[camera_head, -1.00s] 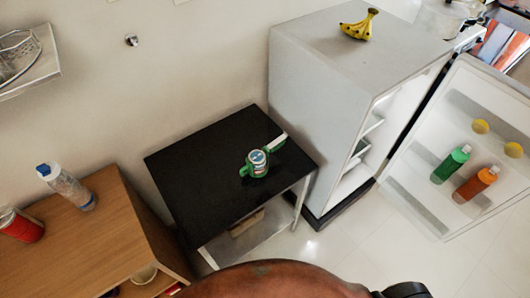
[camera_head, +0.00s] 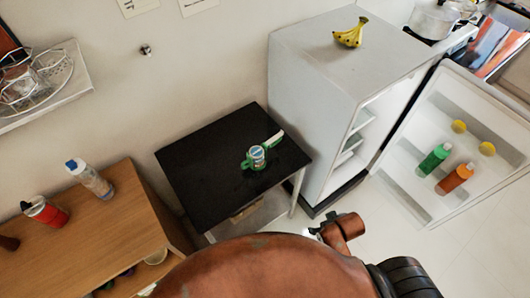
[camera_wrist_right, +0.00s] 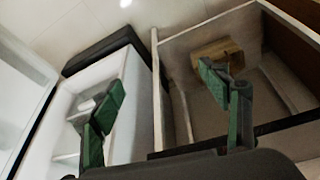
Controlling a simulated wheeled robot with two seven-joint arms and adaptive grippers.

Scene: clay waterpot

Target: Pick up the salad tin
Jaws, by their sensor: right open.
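A small tin with a pale, blue-green label (camera_head: 257,157) stands on the black tabletop (camera_head: 200,180), near its right side. A green handled thing with a spout-like white end (camera_head: 274,138) is right around or behind it; I cannot tell how they join. My right gripper (camera_wrist_right: 160,80) shows in the right wrist view, its green fingers spread wide with nothing between them. The tin is not visible in that view. My left gripper is not in view.
A grey fridge (camera_head: 320,110) with bananas (camera_head: 351,33) on top stands right of the black table, its door (camera_head: 440,150) open. A wooden cabinet (camera_head: 110,225) with a bottle (camera_head: 90,178) and a red can (camera_head: 45,211) is at left. A wooden box (camera_wrist_right: 215,55) shows in the wrist view.

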